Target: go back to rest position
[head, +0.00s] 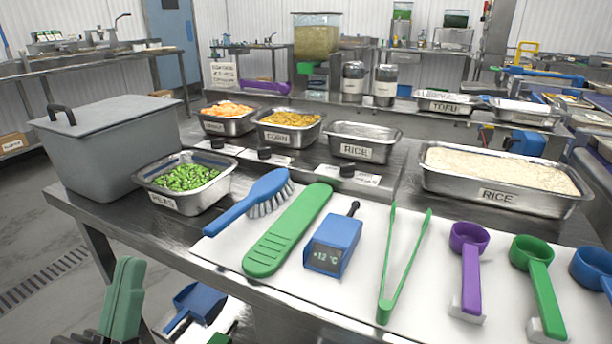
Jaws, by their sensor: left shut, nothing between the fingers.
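My left gripper (128,268) shows at the lower left, with its green fingers pointing up. Its fingers are together and hold nothing. It is beyond the near left edge of the steel table, clear of the items on it. My right gripper is not in view.
Behind the mat stand a peas pan (176,206), a grey lidded box (118,147), a corn pan (290,139), a small rice pan (356,152) and a large full rice pan (497,195). Bare floor (35,225) lies left of the table. Blue items (196,304) sit below it.

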